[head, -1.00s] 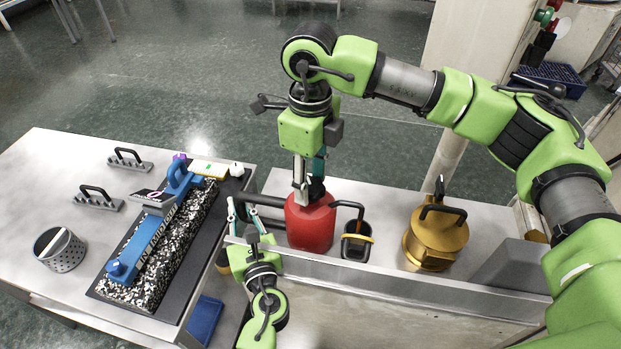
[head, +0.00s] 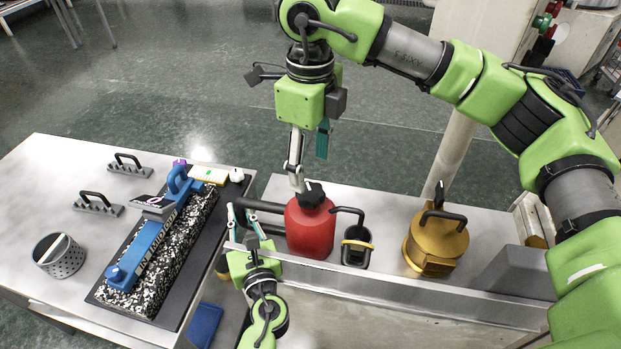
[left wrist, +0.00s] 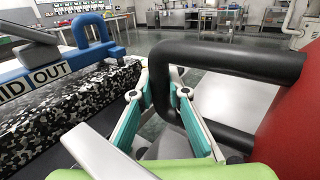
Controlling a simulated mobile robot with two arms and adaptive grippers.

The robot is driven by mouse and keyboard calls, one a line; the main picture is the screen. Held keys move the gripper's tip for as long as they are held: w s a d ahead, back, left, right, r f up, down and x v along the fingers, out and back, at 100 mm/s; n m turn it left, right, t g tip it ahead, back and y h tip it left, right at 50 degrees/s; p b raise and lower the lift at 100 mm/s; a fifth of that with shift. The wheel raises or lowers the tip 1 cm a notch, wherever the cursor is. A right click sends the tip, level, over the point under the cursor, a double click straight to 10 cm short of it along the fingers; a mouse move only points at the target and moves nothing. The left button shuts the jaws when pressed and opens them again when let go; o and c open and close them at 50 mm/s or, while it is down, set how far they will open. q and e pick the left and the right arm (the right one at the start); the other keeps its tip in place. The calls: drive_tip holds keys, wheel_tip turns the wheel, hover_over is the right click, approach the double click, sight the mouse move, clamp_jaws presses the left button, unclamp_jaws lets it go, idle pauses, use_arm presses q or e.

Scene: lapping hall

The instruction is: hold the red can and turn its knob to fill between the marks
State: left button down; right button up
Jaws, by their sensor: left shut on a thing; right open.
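The red can (head: 310,229) stands on the metal bench, with a black knob (head: 313,194) on top and a black spout at its right. A dark cup with a yellow band (head: 356,246) stands under the spout; its contents cannot be made out. My left gripper (head: 243,214) is shut on the can's black side handle (head: 262,205). In the left wrist view the fingers (left wrist: 163,100) lie on the handle (left wrist: 215,57), with the red can (left wrist: 292,118) at the right. My right gripper (head: 297,178) is open above the knob, its fingers just over the knob's left side.
A gold lidded pot (head: 436,243) and a grey block (head: 515,272) stand right of the cup. A raised metal edge (head: 390,282) runs along the bench front. On the left table are a speckled block with a blue straightedge (head: 150,243) and a perforated cup (head: 60,256).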

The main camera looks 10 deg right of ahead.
sight(310, 191)
wheel_tip(310, 191, up, 6)
drive_tip(key=shift+f, duration=0.15)
idle(1.7)
wheel_tip(310, 191, down, 12)
drive_tip(key=n, duration=0.6)
drive_tip(key=shift+f, duration=0.1)
idle(0.4)
drive_tip(key=c, duration=1.1)
